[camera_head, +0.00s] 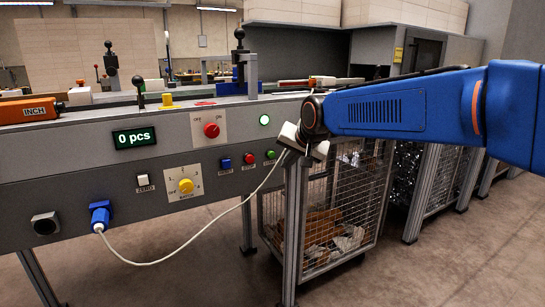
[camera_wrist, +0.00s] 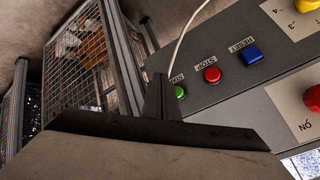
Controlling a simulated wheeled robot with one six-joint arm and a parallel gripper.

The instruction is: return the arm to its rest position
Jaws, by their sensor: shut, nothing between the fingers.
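My blue arm reaches in from the right in the head view, its end in front of the right end of the grey machine panel (camera_head: 100,185). My gripper (camera_wrist: 160,98) shows in the wrist view as dark fingers shut together with nothing between them. In that view the fingertips appear near the green START button (camera_wrist: 180,92), with the red STOP button (camera_wrist: 212,75) and blue RESET button (camera_wrist: 252,53) to the right. Whether the fingers touch the panel cannot be told. In the head view the fingers are not clearly made out.
A wire-mesh cage (camera_head: 335,215) with scraps stands below and behind my arm. A white cable (camera_head: 200,232) hangs in a loop from a blue plug (camera_head: 100,215) up towards the arm's end. Open floor lies at lower right.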

